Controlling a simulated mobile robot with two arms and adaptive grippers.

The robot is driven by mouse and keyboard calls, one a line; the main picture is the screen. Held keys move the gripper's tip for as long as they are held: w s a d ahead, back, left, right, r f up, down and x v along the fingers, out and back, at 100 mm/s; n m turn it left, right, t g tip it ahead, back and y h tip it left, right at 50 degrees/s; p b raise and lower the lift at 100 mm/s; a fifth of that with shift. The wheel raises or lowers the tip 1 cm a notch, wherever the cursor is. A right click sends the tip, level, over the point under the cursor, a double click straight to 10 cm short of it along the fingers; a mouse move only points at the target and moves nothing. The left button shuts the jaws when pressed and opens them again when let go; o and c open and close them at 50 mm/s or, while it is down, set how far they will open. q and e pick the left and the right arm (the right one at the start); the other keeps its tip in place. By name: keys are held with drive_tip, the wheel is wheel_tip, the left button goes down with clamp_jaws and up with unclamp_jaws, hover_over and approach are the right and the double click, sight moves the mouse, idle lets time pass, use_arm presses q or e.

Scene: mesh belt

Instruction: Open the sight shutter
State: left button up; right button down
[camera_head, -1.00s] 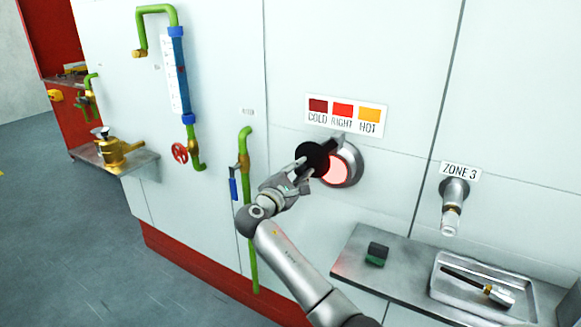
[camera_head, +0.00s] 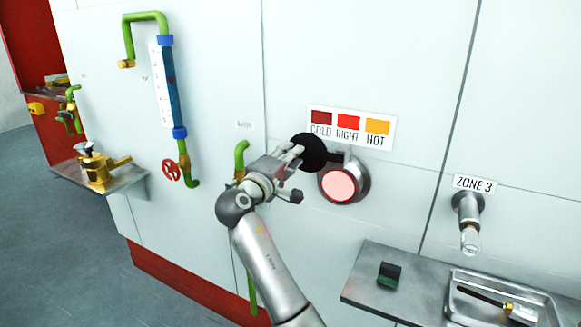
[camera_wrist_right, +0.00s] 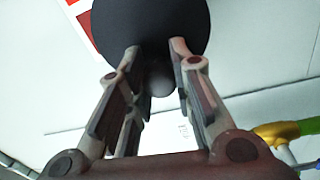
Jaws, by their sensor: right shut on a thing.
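The sight shutter (camera_head: 313,153) is a round black disc at the upper left of the sight port (camera_head: 339,187). The port is a metal ring with a glowing pink-red window, and the window shows uncovered. A grey arm piece joins the ring's top and the disc. My right gripper (camera_head: 292,158) is at the disc's left side. In the right wrist view, the shutter (camera_wrist_right: 150,22) is just past the fingertips, and the right gripper (camera_wrist_right: 157,58) is shut on the dark round knob (camera_wrist_right: 158,78) on the disc. My left gripper is not in view.
A colour card (camera_head: 349,127) reading COLD, RIGHT, HOT is above the port. Green pipes (camera_head: 240,155) are left of my arm. A metal shelf (camera_head: 365,290) with a green-black block (camera_head: 389,274) and a tray is at lower right, below the ZONE 3 nozzle (camera_head: 468,225).

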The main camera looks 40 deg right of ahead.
drive_tip(key=shift+r+m, duration=0.3)
drive_tip(key=shift+m, duration=0.1)
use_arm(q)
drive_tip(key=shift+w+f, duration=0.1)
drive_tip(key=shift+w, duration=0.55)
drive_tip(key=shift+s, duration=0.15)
use_arm(e)
drive_tip(key=c, duration=1.2)
unclamp_jaws()
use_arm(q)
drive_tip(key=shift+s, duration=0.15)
